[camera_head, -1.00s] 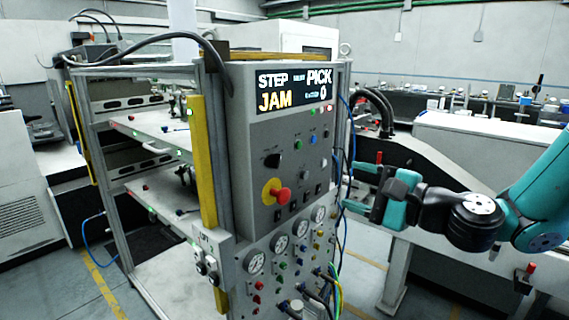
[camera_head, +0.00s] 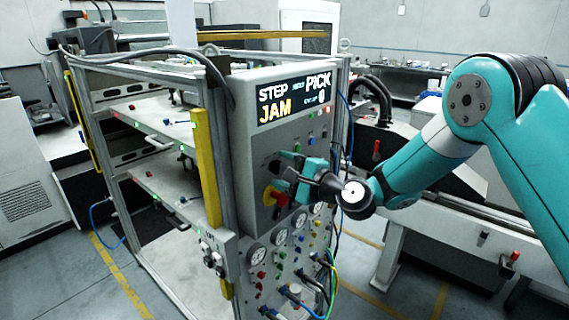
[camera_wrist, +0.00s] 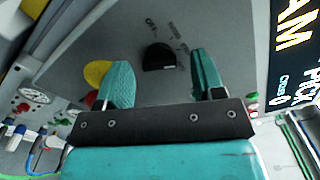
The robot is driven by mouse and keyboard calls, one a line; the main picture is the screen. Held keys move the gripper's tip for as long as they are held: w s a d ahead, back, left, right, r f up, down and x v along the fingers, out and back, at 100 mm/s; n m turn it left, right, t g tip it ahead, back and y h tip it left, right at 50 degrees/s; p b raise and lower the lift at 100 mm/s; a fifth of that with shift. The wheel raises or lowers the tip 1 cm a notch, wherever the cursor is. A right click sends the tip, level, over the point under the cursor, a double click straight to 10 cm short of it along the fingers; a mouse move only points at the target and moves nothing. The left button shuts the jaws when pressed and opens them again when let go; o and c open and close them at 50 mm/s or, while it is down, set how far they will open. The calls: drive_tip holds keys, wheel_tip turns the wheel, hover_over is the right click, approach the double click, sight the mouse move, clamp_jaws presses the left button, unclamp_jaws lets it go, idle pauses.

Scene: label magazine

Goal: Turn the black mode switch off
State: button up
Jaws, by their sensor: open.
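The black mode switch (camera_wrist: 159,57) is a dark knob on the grey panel face, with small printed labels beside it. In the wrist view it lies beyond my fingertips and between them. My gripper (camera_wrist: 156,75) is open, one teal finger on each side of the knob in that view, with nothing held. I cannot tell the exact gap to the panel. In the head view my gripper (camera_head: 281,178) is at the panel, and the switch is mostly hidden behind or beside it.
A red emergency button on a yellow disc (camera_head: 270,195) sits close to my gripper; its yellow edge (camera_wrist: 96,72) shows beside a finger. A display (camera_head: 293,94) reading STEP, PICK and JAM is above. Gauges (camera_head: 256,255) and hoses are below.

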drive_tip(key=c, duration=0.9)
